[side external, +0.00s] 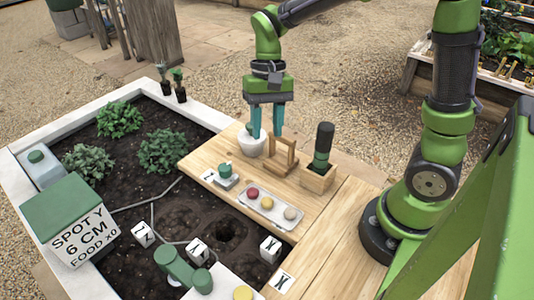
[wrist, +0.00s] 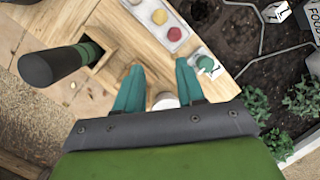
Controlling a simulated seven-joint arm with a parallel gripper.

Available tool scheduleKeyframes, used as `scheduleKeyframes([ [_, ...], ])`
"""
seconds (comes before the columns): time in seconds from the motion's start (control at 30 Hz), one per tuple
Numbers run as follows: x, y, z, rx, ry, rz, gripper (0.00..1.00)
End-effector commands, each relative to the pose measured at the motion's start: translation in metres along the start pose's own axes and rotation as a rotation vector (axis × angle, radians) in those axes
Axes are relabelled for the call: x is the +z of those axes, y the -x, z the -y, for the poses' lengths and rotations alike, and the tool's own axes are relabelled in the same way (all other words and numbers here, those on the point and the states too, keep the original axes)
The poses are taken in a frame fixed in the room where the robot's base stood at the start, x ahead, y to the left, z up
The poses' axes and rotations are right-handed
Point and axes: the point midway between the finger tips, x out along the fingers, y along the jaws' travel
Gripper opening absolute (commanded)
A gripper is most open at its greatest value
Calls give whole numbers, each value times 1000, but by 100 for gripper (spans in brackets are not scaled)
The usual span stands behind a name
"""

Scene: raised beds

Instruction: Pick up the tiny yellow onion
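A small yellow onion (side external: 267,202) lies in the middle of a light tray (side external: 245,203) on the wooden board. A red round item (side external: 252,193) and a pale beige one (side external: 290,213) lie on either side of it. The wrist view shows the yellow onion (wrist: 160,17) near the top edge, with the red item (wrist: 175,33) beside it. My gripper (side external: 267,137) has teal fingers, apart and empty, over the back of the board near a white pot (side external: 247,146). In the wrist view my gripper (wrist: 158,65) is well short of the tray.
A wooden frame (side external: 283,160) and a dark-handled tool (side external: 322,145) in a wooden block stand between my gripper and the tray's right side. A green-topped item (side external: 225,172) sits left of the tray.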

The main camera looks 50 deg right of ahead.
Motion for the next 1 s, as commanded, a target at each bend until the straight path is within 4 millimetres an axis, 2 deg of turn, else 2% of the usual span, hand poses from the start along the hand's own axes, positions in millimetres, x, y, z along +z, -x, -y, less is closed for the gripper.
scheduleKeyframes([
  [0.1, -8, -5, 9, 47, -89, 95, 39],
  [0.2, -4, 4, 12, 49, -132, 121, 39],
  [0.27, 0, 1, 11, 55, -147, 136, 39],
  [0.37, 4, -12, 10, 57, -153, 144, 39],
  [0.73, 15, -90, 7, 57, -152, 143, 39],
  [0.83, 17, -102, 6, 56, -152, 142, 39],
  [1.0, 18, -113, 6, 54, -152, 140, 39],
])
